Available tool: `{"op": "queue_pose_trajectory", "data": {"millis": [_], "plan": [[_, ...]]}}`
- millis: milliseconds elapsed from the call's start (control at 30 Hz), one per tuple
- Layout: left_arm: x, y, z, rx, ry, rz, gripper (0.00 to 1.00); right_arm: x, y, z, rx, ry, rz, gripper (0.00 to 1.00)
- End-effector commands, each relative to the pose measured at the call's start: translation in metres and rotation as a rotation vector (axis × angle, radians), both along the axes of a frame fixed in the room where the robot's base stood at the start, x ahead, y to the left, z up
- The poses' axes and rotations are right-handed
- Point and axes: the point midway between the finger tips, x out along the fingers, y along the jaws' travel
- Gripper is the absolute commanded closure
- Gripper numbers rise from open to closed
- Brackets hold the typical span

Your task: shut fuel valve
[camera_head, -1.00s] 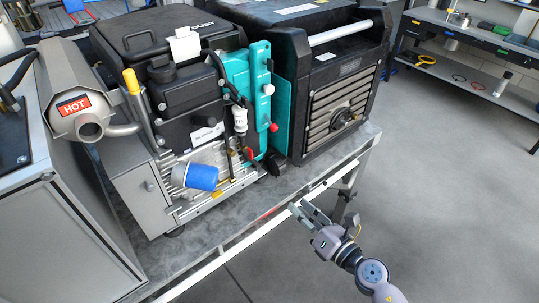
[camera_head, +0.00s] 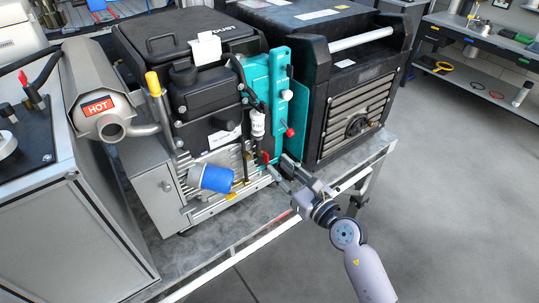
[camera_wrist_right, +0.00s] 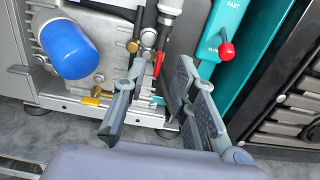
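The fuel valve's small red lever (camera_head: 265,157) sits low on the engine front, below a clear inline filter (camera_head: 257,123) and beside a teal panel. In the right wrist view the red lever (camera_wrist_right: 158,64) points roughly up-down beside a brass fitting (camera_wrist_right: 147,38). My right gripper (camera_head: 280,166) is open just in front of it. In the wrist view the two fingers of my right gripper (camera_wrist_right: 160,78) stand apart, with the lever showing between their tips; I cannot tell how much depth is left. My left gripper is not in view.
A blue oil filter (camera_head: 211,178) sticks out left of the valve. A red-knobbed lever (camera_head: 290,132) is on the teal panel (camera_head: 279,100) to the right. The exhaust marked HOT (camera_head: 97,107) is far left. Open floor (camera_head: 440,220) lies right of the bench.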

Motion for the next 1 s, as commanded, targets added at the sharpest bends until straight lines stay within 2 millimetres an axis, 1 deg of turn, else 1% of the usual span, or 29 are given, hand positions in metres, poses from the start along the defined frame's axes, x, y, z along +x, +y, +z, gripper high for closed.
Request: {"op": "queue_pose_trajectory", "data": {"millis": [33,100,200,300,433,667,767,1000], "plan": [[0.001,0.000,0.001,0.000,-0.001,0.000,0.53,0.010,0.007,0.001,0.003,0.000,0.000,0.74],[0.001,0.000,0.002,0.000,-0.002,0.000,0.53,0.020,0.014,0.001,0.002,-0.001,0.000,0.74],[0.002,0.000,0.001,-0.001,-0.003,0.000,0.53,0.031,0.022,0.000,0.002,-0.001,-0.001,0.74],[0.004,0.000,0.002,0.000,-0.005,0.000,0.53,0.038,0.028,0.000,0.002,-0.001,-0.001,0.74],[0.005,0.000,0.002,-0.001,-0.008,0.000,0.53,0.043,0.031,0.000,0.001,0.000,0.000,0.74],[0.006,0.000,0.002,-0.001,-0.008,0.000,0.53,0.043,0.032,0.000,0.001,0.000,0.000,0.74],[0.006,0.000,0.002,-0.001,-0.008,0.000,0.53,0.043,0.031,0.000,0.001,0.000,-0.001,0.79],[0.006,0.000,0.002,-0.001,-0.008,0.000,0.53,0.043,0.031,0.000,0.001,0.001,-0.001,0.95]]}}
